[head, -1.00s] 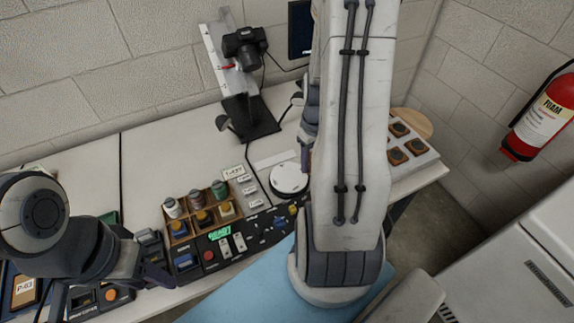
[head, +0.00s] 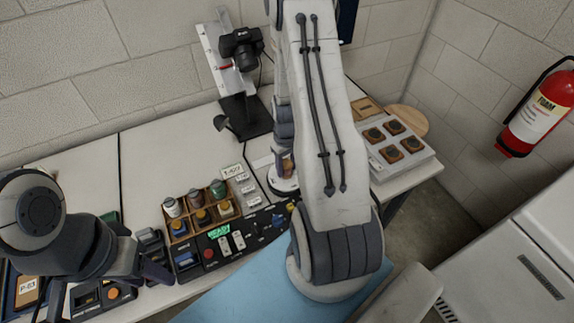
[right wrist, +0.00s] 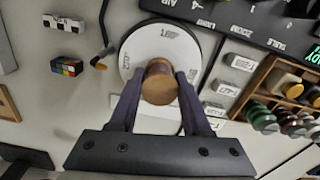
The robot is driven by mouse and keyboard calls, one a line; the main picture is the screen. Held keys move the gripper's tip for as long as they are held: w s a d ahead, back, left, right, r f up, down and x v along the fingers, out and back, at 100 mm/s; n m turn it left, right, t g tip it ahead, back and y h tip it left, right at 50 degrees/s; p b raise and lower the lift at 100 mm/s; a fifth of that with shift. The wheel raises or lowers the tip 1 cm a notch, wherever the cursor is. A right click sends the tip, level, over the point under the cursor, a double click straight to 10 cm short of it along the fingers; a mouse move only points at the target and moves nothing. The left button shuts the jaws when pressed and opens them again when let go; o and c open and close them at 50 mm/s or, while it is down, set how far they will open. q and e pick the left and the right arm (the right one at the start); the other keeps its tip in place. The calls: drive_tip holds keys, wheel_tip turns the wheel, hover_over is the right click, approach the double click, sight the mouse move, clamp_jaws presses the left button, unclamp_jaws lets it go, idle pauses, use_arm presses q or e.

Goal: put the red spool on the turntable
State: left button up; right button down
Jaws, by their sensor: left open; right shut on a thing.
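My right gripper (right wrist: 160,92) is shut on a spool with a round wooden end (right wrist: 160,86); its coloured side is mostly hidden by the end and the fingers. In the right wrist view the spool overlaps the lower middle of the white turntable disc (right wrist: 146,48). I cannot tell whether it touches the disc. In the head view my right arm covers part of the turntable (head: 282,188), and the right gripper (head: 284,168) is over it. My left gripper (head: 105,288) is open and empty, low at the left above the control boxes.
A wooden rack (head: 180,229) with several spools stands left of the turntable, with white labels (head: 245,183) beside it. A black control panel (head: 243,235) lies in front. A camera (head: 241,50) on a stand is behind. A grey tray (head: 417,158) with brown pieces is right.

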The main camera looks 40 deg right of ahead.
sight(287, 164)
drive_tip(key=shift+f, duration=0.2)
drive_tip(key=shift+c, duration=1.8)
unclamp_jaws()
wheel_tip(287, 164, up, 12)
drive_tip(key=shift+r+b, duration=0.25)
drive_tip(key=shift+b, duration=0.15)
